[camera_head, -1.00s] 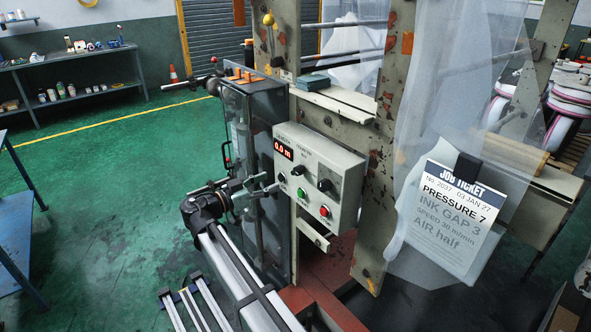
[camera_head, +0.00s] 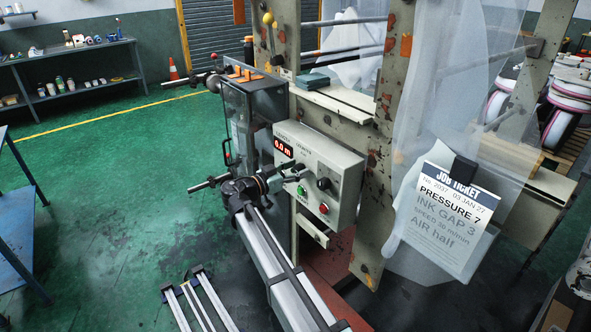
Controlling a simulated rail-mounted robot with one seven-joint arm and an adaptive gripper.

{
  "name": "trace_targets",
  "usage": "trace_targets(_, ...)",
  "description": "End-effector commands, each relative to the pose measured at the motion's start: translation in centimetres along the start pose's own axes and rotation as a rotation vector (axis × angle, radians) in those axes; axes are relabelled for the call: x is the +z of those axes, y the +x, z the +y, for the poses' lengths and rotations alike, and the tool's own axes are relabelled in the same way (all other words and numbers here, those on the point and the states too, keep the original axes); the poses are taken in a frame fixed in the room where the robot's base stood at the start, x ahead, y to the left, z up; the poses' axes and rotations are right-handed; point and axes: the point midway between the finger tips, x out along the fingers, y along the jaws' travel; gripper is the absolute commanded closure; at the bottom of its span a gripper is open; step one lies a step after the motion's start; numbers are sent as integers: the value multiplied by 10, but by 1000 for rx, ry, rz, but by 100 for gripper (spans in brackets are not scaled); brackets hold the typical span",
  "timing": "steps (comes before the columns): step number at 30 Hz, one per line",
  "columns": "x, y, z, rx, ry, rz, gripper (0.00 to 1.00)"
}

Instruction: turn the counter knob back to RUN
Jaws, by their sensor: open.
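The counter box (camera_head: 345,180) is pale grey, with a red display (camera_head: 283,148) reading 0.0 m. A black knob (camera_head: 324,184) sits on the right of its face. A second, smaller dark knob (camera_head: 299,168) sits left of it, mostly covered by my gripper. The labels are too small to read, so I cannot tell which position either knob points to. My gripper (camera_head: 299,178) is open, with its fingertips in front of the left knob. I cannot tell whether they touch it.
A green button (camera_head: 302,191) and a red button (camera_head: 323,208) lie just below the knobs. A clear-fronted cabinet (camera_head: 238,120) stands close left of the box. A job ticket (camera_head: 447,215) hangs on the right. Green floor (camera_head: 110,200) is open to the left.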

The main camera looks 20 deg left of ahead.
Motion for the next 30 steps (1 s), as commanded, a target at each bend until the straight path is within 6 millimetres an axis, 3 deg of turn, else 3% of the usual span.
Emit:
trace_targets(1,0,0,0,0,0,0,41)
trace_targets(6,0,0,0,0,0,0,100)
trace_targets(19,1,0,0,1,-42,0,100)
trace_targets(30,3,0,-1,1,-285,0,100)
